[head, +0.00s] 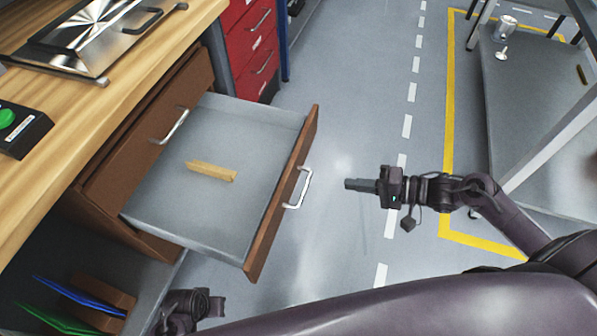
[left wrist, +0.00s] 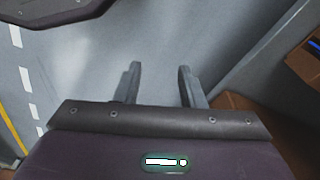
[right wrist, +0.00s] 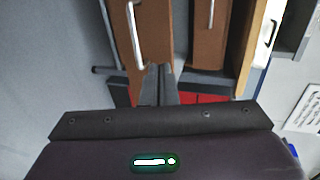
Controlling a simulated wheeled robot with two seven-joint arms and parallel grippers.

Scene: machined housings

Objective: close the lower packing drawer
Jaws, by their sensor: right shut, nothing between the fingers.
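The lower packing drawer (head: 220,120) is pulled far out from the wooden bench. Its brown front (head: 280,200) carries a silver bar handle (head: 300,188), which also shows in the right wrist view (right wrist: 137,35). A small wooden block (head: 211,171) lies inside on the grey bottom. My right gripper (head: 348,184) is shut and empty, a short way to the right of the handle and pointing at the drawer front. In the right wrist view its fingertips (right wrist: 158,68) appear just below the handle. My left gripper (left wrist: 157,75) is open and empty, low beside the bench.
A second drawer handle (head: 171,126) shows on the closed brown front above. A red drawer cabinet (head: 250,45) stands behind. A metal-topped table (head: 530,110) stands at the right.

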